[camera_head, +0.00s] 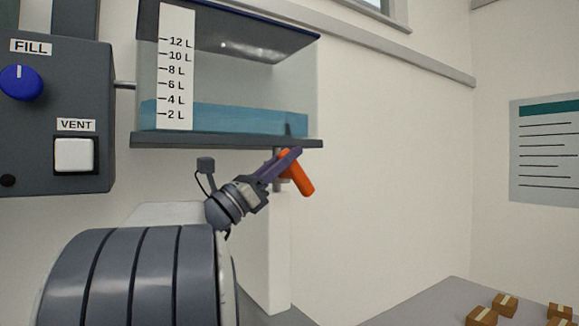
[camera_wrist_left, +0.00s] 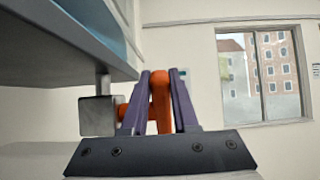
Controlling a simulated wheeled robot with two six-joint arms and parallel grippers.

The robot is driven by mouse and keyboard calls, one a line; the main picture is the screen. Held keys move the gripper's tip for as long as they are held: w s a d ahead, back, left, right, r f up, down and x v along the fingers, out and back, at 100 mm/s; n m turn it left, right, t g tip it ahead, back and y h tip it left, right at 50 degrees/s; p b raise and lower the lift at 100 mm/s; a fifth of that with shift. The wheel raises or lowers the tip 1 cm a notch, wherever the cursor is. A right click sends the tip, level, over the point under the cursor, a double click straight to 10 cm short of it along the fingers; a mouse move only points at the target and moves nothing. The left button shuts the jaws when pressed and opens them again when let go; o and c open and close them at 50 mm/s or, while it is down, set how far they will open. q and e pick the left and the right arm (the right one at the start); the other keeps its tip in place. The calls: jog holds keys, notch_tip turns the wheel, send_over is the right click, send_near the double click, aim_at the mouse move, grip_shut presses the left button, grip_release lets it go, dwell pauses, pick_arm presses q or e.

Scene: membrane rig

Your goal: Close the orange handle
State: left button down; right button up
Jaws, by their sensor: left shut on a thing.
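The orange handle (camera_head: 297,174) sits under the right end of the water tank, on a short pipe below its shelf. In the head view it slants down to the right. My left gripper (camera_head: 287,163) reaches it from the lower left and is shut on it. In the left wrist view the handle (camera_wrist_left: 161,103) stands between the two purple fingers of the left gripper (camera_wrist_left: 158,100). Its orange stem joins a grey valve block (camera_wrist_left: 98,117) to the left. The fingers hide part of the handle. My right gripper is in neither view.
The tank (camera_head: 230,75) holds blue water at a little above the 2 L mark. A grey panel (camera_head: 50,150) with a blue FILL knob (camera_head: 21,83) and a white VENT button (camera_head: 74,155) is at left. Small boxes (camera_head: 505,305) lie on a grey surface at lower right.

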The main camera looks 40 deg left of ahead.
pick_arm(q)
jog(key=shift+s+d+r, duration=0.1)
jog(key=shift+r, duration=0.2)
jog(key=c, duration=0.7)
grip_release()
jog(key=shift+s, duration=0.1)
jog(key=shift+f, duration=0.1)
jog(key=shift+s+f, duration=0.1)
jog(key=shift+f, duration=0.1)
jog(key=shift+b+v, duration=2.3)
jog(key=shift+v, duration=2.65)
